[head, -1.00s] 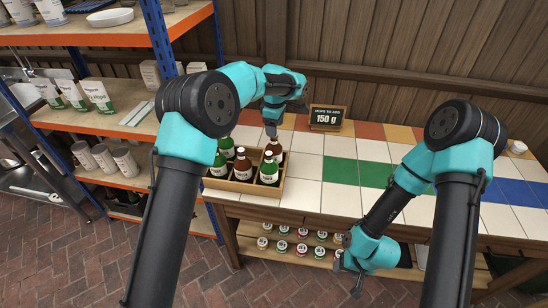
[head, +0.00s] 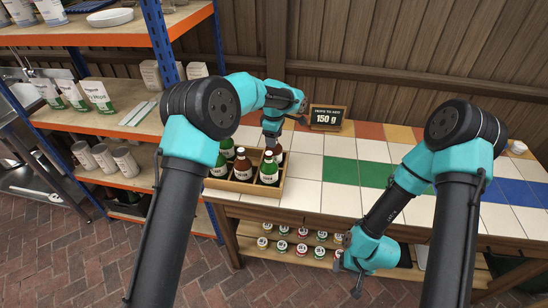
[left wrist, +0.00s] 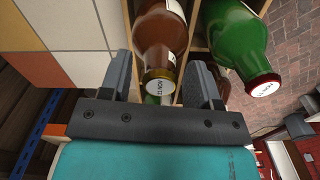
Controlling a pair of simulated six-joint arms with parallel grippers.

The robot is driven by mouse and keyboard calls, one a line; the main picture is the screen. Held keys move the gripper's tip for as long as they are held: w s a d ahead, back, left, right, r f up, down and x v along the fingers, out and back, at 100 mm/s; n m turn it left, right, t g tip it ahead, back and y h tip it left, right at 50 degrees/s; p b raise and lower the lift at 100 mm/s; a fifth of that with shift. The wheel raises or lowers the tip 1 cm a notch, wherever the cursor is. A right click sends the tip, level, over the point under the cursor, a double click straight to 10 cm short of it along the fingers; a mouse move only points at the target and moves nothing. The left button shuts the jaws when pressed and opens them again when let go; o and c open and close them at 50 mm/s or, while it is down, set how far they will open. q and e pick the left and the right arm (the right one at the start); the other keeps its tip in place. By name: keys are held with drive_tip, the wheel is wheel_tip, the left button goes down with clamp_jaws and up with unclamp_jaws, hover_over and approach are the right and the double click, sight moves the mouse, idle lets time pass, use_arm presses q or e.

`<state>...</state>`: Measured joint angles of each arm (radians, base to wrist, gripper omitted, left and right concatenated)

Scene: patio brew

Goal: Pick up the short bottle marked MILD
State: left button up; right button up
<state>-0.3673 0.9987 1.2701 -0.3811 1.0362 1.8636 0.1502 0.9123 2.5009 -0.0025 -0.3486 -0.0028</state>
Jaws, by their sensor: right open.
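A wooden crate (head: 237,188) on the tiled counter holds several brown and green bottles. My left gripper (head: 271,139) is low over the crate's back right, above a brown bottle (head: 279,157) that it partly hides. In the left wrist view, the left gripper (left wrist: 162,82) is open, its fingers on either side of a brown bottle (left wrist: 160,32) with a gold-rimmed cap, with gaps on both sides. A green bottle (left wrist: 235,35) stands to its right. I cannot read MILD on any bottle. My right gripper (head: 347,279) is open and empty, low before the counter.
A small sign (head: 326,117) reading 150 g stands at the counter's back, right of the left gripper. Small jars (head: 302,250) stand on the shelf below. A shelf unit (head: 95,130) with tins and bags is at the left. The counter's middle (head: 305,165) is clear.

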use_arm(q)
clamp_jaws()
idle(0.3)
idle(0.3)
